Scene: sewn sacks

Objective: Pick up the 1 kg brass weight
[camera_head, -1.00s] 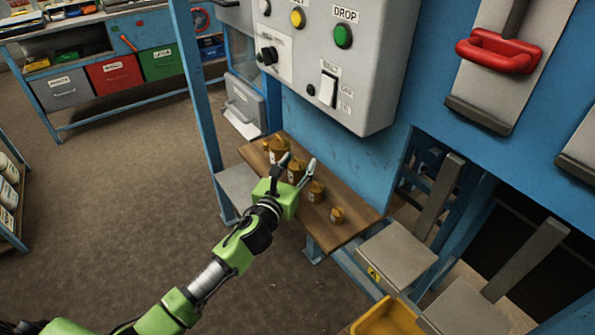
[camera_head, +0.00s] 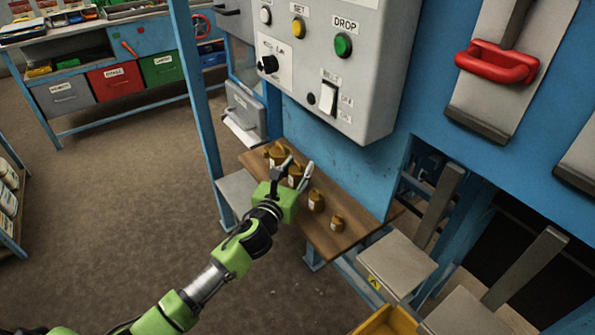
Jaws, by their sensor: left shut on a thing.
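My left gripper (camera_head: 298,168) is at the wooden shelf (camera_head: 345,238), its fingers shut on a brass weight (camera_head: 295,176), the second from the back in a row. The weight is partly hidden by the gripper; I cannot tell whether it has left the shelf. A larger brass weight (camera_head: 276,154) stands behind it. Two smaller ones, a medium one (camera_head: 316,201) and the smallest (camera_head: 337,223), stand nearer the shelf's front end. Their labels are too small to read. My right gripper is not in view.
A grey control box (camera_head: 350,60) with buttons and switches hangs above the shelf on the blue machine. A red handle (camera_head: 497,62) is at upper right. A yellow bin (camera_head: 388,322) shows at the bottom edge. The brown floor to the left is clear.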

